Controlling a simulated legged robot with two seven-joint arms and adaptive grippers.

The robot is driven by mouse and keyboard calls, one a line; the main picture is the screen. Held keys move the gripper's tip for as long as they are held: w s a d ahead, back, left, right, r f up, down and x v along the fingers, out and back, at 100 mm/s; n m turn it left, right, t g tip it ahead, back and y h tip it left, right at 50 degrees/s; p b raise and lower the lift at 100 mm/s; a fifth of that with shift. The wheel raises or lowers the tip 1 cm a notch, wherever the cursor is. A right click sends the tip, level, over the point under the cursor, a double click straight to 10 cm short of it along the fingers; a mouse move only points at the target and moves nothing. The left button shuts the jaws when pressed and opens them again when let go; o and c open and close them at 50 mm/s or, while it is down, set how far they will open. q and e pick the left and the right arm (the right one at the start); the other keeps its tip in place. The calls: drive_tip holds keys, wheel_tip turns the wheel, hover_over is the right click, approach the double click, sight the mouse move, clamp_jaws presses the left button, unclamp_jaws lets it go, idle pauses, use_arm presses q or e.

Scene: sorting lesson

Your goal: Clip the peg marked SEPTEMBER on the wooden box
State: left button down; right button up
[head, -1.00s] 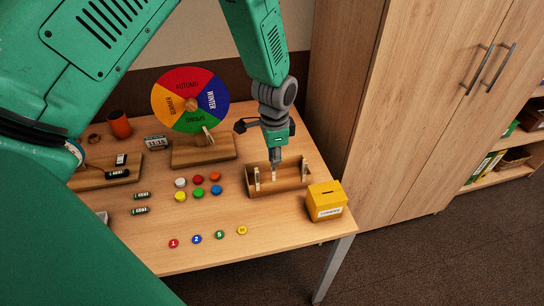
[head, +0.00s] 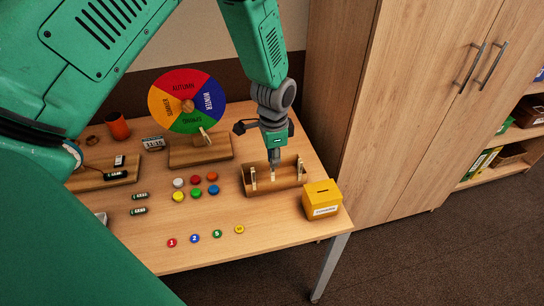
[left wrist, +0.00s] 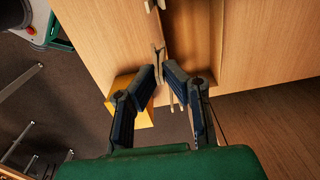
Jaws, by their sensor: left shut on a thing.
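The wooden box (head: 262,189) is an open tray near the right end of the table. One light peg (head: 254,179) is clipped on its left part and another peg (head: 299,168) on its right part. My left gripper (head: 274,163) points down over the box's middle, shut on a pale peg (head: 273,173) at the box's front wall. Its fingers also show in the left wrist view (left wrist: 160,78). Whether the held peg grips the wall is unclear. No peg's lettering is readable. My right gripper is out of view.
A yellow slotted box (head: 321,201) stands close to the right of the wooden box. A coloured season wheel (head: 187,98) with a peg (head: 205,135) stands behind left. Coloured buttons (head: 196,178) lie left of the box. A tall cabinet (head: 390,130) rises beyond the table's right edge.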

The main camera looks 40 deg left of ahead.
use_arm(q)
drive_tip(key=shift+d, duration=0.1)
drive_tip(key=shift+a+f, duration=0.15)
drive_tip(key=shift+a, duration=0.4)
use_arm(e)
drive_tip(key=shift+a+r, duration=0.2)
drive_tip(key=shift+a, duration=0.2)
use_arm(q)
drive_tip(key=shift+f, duration=0.1)
drive_tip(key=shift+d+f, duration=0.3)
drive_tip(key=shift+f, duration=0.1)
drive_tip(key=shift+a+f+b, duration=0.15)
drive_tip(key=shift+f+b, duration=0.05)
drive_tip(key=shift+b, duration=0.1)
drive_tip(key=shift+a, duration=0.15)
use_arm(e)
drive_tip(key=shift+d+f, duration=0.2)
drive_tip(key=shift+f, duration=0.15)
use_arm(q)
drive_tip(key=shift+s+f, duration=0.1)
drive_tip(key=shift+f, duration=0.1)
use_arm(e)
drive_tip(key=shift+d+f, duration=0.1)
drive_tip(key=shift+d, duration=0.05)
use_arm(q)
drive_tip(key=shift+s+f, duration=0.1)
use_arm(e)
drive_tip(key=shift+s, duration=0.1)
